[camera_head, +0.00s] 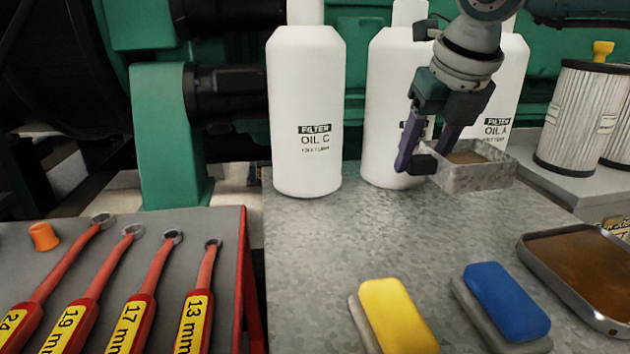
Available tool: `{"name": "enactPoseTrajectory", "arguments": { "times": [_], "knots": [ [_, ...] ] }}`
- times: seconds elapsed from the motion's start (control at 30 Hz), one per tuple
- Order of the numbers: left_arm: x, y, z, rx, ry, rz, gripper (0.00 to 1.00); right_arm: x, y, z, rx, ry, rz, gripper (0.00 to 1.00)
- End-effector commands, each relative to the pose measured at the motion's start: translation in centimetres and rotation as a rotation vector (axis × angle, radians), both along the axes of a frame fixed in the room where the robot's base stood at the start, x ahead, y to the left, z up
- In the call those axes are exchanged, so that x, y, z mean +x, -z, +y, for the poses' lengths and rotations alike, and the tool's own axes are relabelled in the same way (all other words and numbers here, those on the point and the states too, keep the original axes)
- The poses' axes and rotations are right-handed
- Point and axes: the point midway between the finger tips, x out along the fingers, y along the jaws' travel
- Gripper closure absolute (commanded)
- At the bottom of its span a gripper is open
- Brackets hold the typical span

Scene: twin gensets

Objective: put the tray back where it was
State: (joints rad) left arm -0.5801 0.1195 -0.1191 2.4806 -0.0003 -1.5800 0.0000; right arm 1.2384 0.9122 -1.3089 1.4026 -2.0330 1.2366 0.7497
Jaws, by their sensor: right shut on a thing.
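A small grey metal tray (488,179) with a brownish inside is held above the metal bench top, in front of the white bottles. My right gripper (432,158) comes down from the top and is shut on the tray's left side wall, one finger outside it. The tray looks about level; whether its underside touches the bench I cannot tell for sure. A larger shallow tray (532,262) with a brown inside sits at the right edge of the bench, partly cut off by the frame. My left gripper is not in view.
White filter-oil bottles (307,110) stand at the back of the bench (310,270). A yellow-topped block (392,312) and a blue-topped block (506,300) lie in front. Red wrenches (150,290) lie on the left surface. Pleated filters (580,118) stand at right. The bench middle is clear.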

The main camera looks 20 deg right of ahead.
Motion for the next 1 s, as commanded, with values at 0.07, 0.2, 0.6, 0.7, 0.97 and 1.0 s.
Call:
{"name": "enactPoseTrajectory", "arguments": {
  "times": [0.07,0.2,0.6,0.7,0.97,1.0],
  "knots": [
    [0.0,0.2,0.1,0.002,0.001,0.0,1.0,0.1,0.9,0.0,0.0,0.001,-0.001,1.0],
    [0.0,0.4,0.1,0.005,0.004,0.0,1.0,0.0,2.2,0.0,0.0,0.0,0.0,1.0],
    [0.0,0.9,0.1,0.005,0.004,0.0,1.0,0.1,5.5,0.0,0.0,0.0,-0.002,1.0],
    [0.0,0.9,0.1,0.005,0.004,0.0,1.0,0.1,5.5,0.0,0.0,0.0,-0.002,1.0],
    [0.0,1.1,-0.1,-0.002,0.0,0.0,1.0,0.0,5.8,0.0,0.0,0.0,-0.001,0.32],
    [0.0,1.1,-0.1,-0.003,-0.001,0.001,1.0,0.0,5.8,0.0,0.0,0.0,-0.001,0.27]
  ]
}}
